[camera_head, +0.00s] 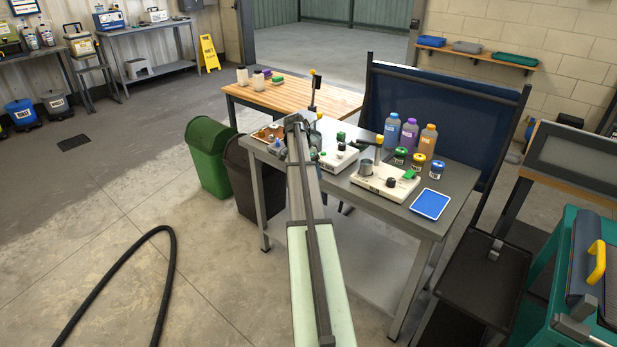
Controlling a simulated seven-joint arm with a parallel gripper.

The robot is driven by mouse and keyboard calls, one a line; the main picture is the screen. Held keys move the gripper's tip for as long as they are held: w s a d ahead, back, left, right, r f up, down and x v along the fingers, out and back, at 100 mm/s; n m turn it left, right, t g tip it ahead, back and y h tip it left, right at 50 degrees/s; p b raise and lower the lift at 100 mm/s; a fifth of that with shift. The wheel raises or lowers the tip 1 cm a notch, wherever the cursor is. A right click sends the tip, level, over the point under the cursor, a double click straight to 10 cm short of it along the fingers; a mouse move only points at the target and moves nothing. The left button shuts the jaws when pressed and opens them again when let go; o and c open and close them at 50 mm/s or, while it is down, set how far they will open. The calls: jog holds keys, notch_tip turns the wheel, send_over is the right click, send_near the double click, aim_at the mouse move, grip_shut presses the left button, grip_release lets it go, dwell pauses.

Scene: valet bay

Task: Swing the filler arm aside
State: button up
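Two white units stand on the grey table (447,207). The right unit (387,184) carries a grey metal cup (365,168), a black knob and a green piece. I cannot tell which of these is the filler arm. My arm reaches to the table's left end. My gripper (297,150) is there beside the left unit, small and partly hidden by my arm; its fingers are unclear.
Blue, purple and orange bottles (409,136) and several small jars (418,161) stand behind the right unit. A blue-faced tablet (430,204) lies at the table's right. Green (209,155) and dark bins stand left. A black hose (118,268) lies on open floor.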

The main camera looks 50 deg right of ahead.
jog(key=shift+w+a+f, duration=0.25)
jog(key=shift+a+f, duration=0.6)
jog(key=shift+c, duration=0.3)
